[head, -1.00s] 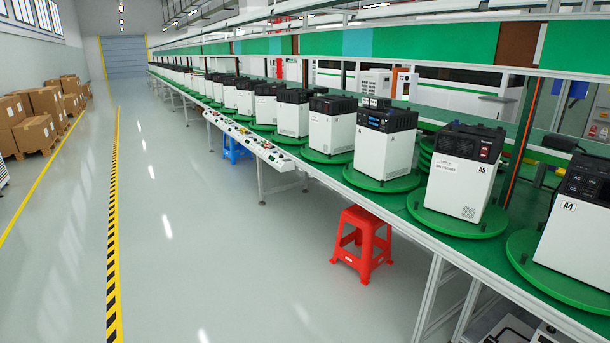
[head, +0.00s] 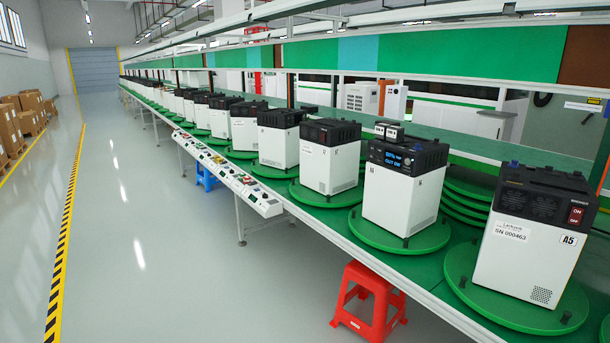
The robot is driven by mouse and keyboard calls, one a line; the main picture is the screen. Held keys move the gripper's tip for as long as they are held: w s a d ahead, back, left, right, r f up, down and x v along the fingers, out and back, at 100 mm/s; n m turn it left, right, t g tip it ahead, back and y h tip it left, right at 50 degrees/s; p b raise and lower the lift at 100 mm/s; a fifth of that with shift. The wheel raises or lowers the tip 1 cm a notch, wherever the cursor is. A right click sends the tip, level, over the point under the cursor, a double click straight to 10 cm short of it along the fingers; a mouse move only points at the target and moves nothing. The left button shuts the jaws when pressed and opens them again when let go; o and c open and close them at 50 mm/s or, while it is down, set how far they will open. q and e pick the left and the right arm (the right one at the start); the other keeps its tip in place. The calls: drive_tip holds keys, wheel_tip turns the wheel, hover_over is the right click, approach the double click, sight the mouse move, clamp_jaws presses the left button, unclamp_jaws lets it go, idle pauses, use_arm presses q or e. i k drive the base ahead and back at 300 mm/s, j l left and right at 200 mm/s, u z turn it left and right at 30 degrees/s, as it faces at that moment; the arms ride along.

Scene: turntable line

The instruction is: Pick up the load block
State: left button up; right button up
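Neither of my grippers is in the head view.
A unit marked A5 (head: 525,248) stands on a nearer turntable at the right. More units line the green bench to the back left. A red stool (head: 366,300) stands by the bench's front edge. A control panel (head: 238,182) juts out farther back.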

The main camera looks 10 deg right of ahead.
sight(395, 135)
drive_tip(key=i+z, duration=0.3)
drive_tip(key=i+j+z, duration=0.35)
drive_tip(key=i, duration=0.15)
drive_tip(key=i+j+z, duration=0.5)
drive_tip(key=z, duration=0.15)
drive_tip(key=i+j+z, duration=0.5)
drive_tip(key=z, duration=0.2)
